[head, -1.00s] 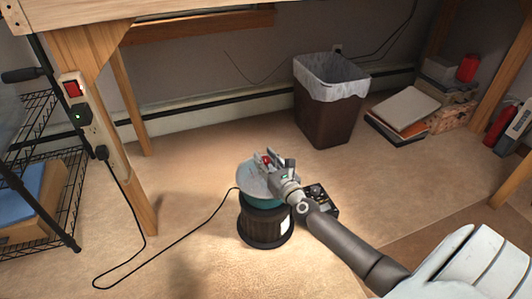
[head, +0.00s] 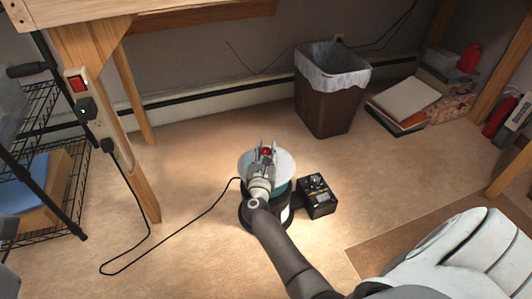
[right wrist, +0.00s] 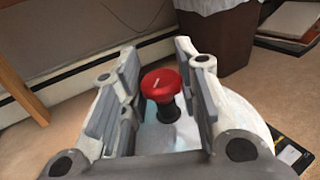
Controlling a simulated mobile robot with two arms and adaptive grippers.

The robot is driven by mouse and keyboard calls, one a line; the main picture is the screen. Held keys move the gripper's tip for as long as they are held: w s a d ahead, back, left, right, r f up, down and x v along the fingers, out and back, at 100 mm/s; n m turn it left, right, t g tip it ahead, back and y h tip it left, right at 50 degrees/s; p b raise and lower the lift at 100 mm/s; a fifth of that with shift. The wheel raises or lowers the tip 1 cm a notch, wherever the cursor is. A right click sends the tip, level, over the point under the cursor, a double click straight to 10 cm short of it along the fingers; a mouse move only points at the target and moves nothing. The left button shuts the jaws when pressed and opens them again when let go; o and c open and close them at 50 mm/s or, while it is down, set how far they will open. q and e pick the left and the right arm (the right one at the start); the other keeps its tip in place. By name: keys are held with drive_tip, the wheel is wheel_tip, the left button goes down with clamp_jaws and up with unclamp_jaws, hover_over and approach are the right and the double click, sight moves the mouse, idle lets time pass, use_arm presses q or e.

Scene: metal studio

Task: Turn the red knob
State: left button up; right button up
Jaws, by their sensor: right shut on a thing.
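The red knob (head: 266,152) stands on top of a round device with a pale disc (head: 286,164) on a dark cylindrical base, on the floor. My right gripper (head: 263,147) reaches over the disc and is shut on the knob. Part of the disc and base is hidden behind my right gripper and arm.
A small black box with dials (head: 319,196) stands just right of the device. A black cord (head: 190,232) runs left to a power strip (head: 94,112) on a table leg. A lined trash bin (head: 328,100) stands behind. The floor left of the device is mostly clear.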

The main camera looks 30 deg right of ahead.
idle(0.6)
drive_tip(key=o, duration=1)
drive_tip(key=shift+o, duration=0.2)
